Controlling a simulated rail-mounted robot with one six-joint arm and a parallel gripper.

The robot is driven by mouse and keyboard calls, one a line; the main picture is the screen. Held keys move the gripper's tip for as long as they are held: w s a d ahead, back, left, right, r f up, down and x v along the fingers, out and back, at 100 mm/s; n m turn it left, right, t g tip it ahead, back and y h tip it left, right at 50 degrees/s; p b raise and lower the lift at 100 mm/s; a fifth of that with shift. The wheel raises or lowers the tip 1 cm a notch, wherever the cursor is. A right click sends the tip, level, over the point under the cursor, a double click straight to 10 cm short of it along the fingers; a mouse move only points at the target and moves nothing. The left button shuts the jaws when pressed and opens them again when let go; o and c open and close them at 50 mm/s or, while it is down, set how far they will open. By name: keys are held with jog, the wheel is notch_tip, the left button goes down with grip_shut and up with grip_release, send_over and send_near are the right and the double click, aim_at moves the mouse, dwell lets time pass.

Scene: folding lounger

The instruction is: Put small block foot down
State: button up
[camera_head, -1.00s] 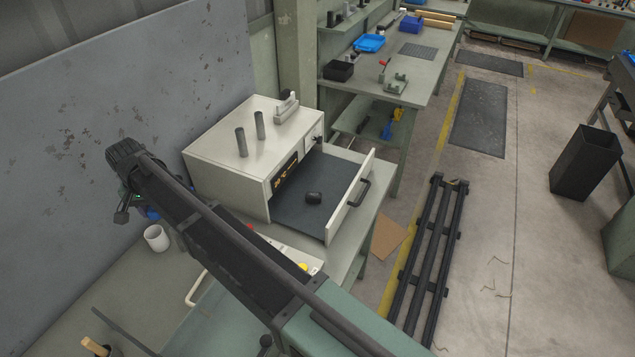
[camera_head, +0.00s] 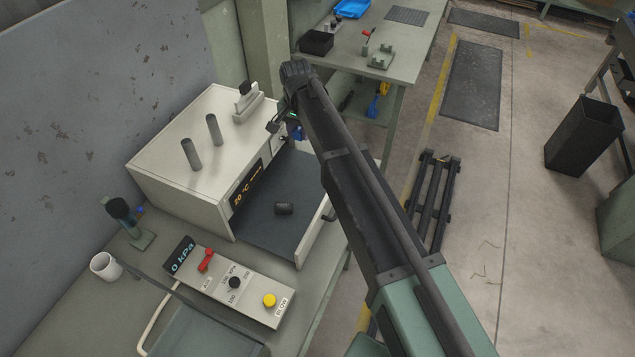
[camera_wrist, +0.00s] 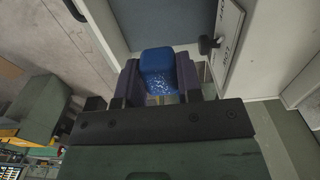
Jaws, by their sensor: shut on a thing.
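My gripper (camera_wrist: 158,78) is shut on a small blue block (camera_wrist: 158,62) with a pale speckled face, held between two purple fingers in the wrist view. In the head view the gripper end (camera_head: 286,124) is in the air near the white cabinet's right front corner, by the open drawer. Only a bit of blue shows there, partly hidden by my arm. No other part is clearly recognizable as the block foot.
The white cabinet (camera_head: 165,160) bears two grey cylinders (camera_head: 213,130) and a dark-handled block (camera_head: 246,102). A control panel (camera_head: 222,288) reading 0 kPa, a white mug (camera_head: 105,266) and a small tool stand (camera_head: 130,224) are on the bench. My arm covers part of the drawer's right side.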

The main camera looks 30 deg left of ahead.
aim_at(301, 183)
jog(key=shift+s+f, duration=0.1)
jog(key=shift+s, duration=0.05)
notch_tip(301, 183, down, 20)
jog(key=b, duration=2)
jog(key=shift+s+f+b, duration=0.15)
jog(key=shift+b, duration=0.15)
jog(key=shift+r+p, duration=0.3)
jog(key=shift+f, duration=0.2)
jog(key=o, duration=0.9)
jog(key=shift+r, duration=0.1)
